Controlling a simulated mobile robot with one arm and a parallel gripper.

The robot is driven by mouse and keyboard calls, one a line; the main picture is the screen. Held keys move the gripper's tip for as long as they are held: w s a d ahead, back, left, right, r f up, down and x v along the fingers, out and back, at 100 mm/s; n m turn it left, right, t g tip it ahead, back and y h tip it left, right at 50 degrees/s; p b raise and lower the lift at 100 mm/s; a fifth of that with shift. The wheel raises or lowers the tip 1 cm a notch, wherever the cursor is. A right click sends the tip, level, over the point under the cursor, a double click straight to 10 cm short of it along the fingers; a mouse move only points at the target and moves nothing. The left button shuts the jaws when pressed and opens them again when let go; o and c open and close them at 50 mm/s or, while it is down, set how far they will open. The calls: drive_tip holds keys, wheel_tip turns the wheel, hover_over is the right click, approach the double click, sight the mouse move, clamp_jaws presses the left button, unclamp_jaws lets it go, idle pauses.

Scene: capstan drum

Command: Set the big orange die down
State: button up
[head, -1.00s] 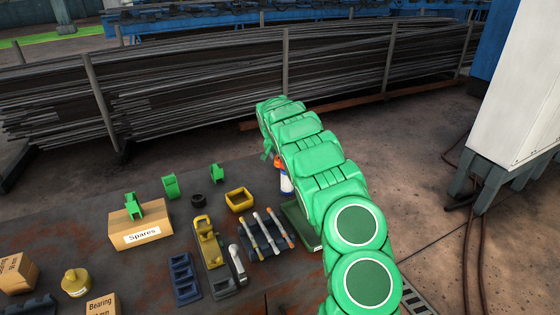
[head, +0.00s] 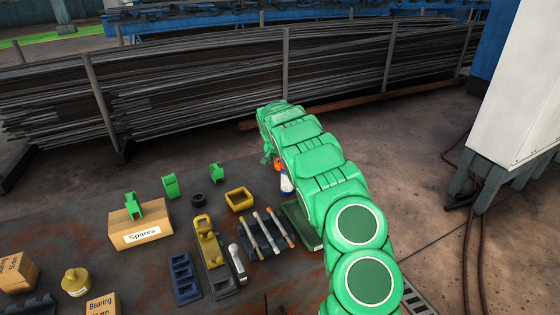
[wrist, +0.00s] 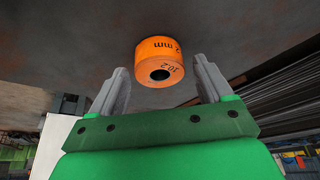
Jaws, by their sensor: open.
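The big orange die (wrist: 160,60) is a short orange cylinder with a dark round hole in the end facing my wrist camera. Its marking includes "10.2" and "mm". It lies at and just beyond the fingertips of my gripper (wrist: 160,68) in the wrist view. The grey fingers are open, with a gap showing on each side of the die. Dark floor or table surface lies behind it; I cannot tell exactly where it rests. In the head view my green arm mostly hides the gripper area. A small orange patch (head: 279,166) shows beside the arm; I cannot tell whether it is the die.
A white and blue item (head: 286,183) stands close beside my arm, near a green tray (head: 300,226). To the left are a rack of rods (head: 265,232), a yellow bin (head: 239,199), a black ring (head: 198,199) and a Spares box (head: 141,232).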

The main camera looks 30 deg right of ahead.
drive_tip(key=v, duration=1.2)
drive_tip(key=shift+r, duration=0.15)
idle(0.5)
drive_tip(key=s+a+r, duration=0.3)
drive_tip(key=s+r, duration=0.3)
drive_tip(key=s, duration=0.3)
drive_tip(key=s+a+r+n+g+y, duration=0.1)
drive_tip(key=s+a+r, duration=0.2)
drive_tip(key=s+r, duration=0.35)
drive_tip(key=s+a+r, duration=0.4)
drive_tip(key=s, duration=0.7)
drive_tip(key=s+a+f+n+g, duration=0.1)
drive_tip(key=s+a, duration=0.4)
drive_tip(key=s, duration=0.6)
drive_tip(key=s+a+f+n+g+y, duration=0.1)
drive_tip(key=s+a+n, duration=0.3)
drive_tip(key=s, duration=0.7)
drive_tip(key=s+a+f+n+g+y, duration=0.1)
drive_tip(key=s+a+f+n, duration=0.1)
drive_tip(key=s+a, duration=0.5)
drive_tip(key=s, duration=0.5)
drive_tip(key=shift+a+f+n+g, duration=0.15)
drive_tip(key=shift+f+n+g, duration=0.25)
